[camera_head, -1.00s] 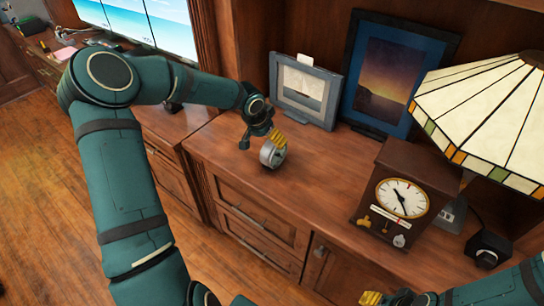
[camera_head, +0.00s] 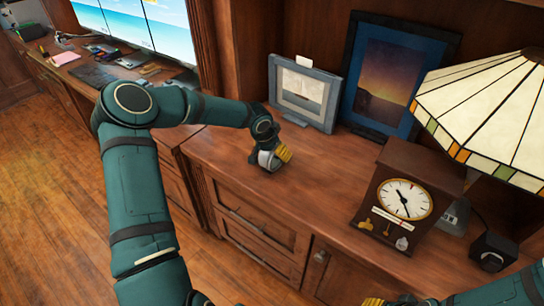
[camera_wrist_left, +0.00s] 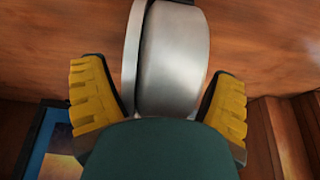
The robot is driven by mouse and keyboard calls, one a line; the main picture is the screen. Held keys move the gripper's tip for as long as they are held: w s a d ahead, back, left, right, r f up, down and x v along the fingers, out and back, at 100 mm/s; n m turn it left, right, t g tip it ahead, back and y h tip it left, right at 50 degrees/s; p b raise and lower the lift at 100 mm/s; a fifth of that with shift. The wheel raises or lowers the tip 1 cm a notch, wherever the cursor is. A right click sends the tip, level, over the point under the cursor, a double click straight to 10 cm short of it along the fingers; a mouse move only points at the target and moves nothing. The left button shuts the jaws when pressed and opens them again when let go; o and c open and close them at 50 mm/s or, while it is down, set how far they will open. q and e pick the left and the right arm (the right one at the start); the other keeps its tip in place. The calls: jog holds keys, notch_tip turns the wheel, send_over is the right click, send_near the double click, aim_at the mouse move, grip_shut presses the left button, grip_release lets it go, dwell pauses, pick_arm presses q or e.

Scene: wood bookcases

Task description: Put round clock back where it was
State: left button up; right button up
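The round clock (camera_head: 266,161) is a small silver-grey drum standing on the wooden cabinet top (camera_head: 330,180), in front of the grey picture frame. My left gripper (camera_head: 272,157) is down at it, with yellow finger pads beside it. In the left wrist view the clock's metal side (camera_wrist_left: 172,60) lies between the two spread yellow fingers (camera_wrist_left: 165,95), with narrow gaps visible. The clock's face is not visible. My right gripper (camera_head: 385,301) shows only yellow fingertips at the bottom edge, mostly cut off.
A grey picture frame (camera_head: 303,92) and a dark blue-framed picture (camera_head: 390,80) stand behind. A wooden pendulum clock (camera_head: 405,200), a stained-glass lamp (camera_head: 495,115) and a small black box (camera_head: 493,250) are to the right. The cabinet top between the two clocks is clear.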

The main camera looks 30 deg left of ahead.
pick_arm(q)
jog(key=c, duration=1.4)
